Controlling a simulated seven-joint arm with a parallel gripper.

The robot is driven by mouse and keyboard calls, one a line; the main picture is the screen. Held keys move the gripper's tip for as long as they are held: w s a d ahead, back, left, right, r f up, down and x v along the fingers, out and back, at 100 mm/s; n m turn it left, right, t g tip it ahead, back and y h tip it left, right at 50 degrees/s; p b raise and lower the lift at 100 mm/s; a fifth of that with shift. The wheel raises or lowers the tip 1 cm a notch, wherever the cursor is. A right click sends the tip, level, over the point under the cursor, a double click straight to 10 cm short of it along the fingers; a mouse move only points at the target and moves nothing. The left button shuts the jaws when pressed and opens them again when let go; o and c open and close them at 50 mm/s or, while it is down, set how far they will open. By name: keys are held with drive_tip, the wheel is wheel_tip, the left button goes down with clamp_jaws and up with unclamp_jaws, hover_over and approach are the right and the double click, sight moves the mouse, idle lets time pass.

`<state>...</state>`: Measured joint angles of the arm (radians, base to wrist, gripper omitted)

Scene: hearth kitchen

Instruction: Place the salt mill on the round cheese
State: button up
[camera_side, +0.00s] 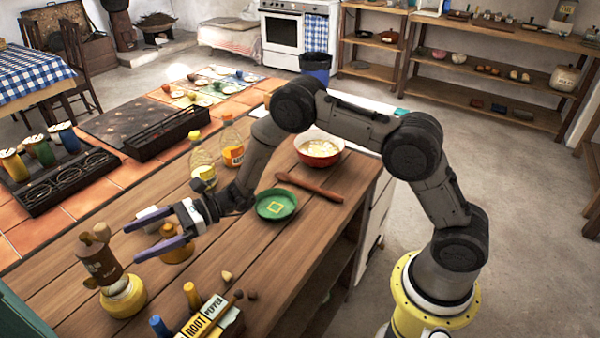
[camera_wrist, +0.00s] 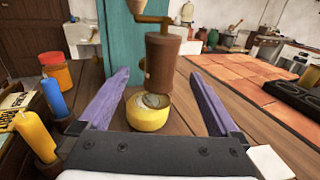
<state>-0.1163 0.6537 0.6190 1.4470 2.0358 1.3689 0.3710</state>
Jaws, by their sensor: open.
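The brown salt mill (camera_side: 103,265), with a crank and knob on top, stands nearly upright over the round yellow cheese (camera_side: 124,300) at the near left of the wooden counter. In the wrist view the mill (camera_wrist: 159,65) overlaps the back of the cheese (camera_wrist: 148,118), whose pale top shows in front of it. Its base appears to rest on the cheese, but the exact contact is hard to tell. My gripper (camera_side: 133,243) is open and empty, its purple fingers pointing toward the mill. In the wrist view the mill appears between the fingertips (camera_wrist: 160,75), apart from both.
A small ochre object (camera_side: 177,253) sits below my gripper. Yellow and blue pieces and lettered boxes (camera_side: 208,318) stand at the front edge.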

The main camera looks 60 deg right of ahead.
drive_tip(key=s+d+r+n+g+h, duration=0.2)
drive_tip(key=s+r+n+g, duration=0.1)
drive_tip(key=s+r+n, duration=0.5)
drive_tip(key=s+d+r+n+g+h, duration=0.2)
drive_tip(key=s+r+n+g+h, duration=0.15)
drive_tip(key=s+r, duration=0.45)
drive_tip(key=s+d+n+t+h, duration=0.5)
drive_tip(key=s+d+n+h, duration=0.6)
drive_tip(key=s+d, duration=0.9)
drive_tip(key=shift+d+f, duration=0.45)
drive_tip(key=shift+d, duration=0.4)
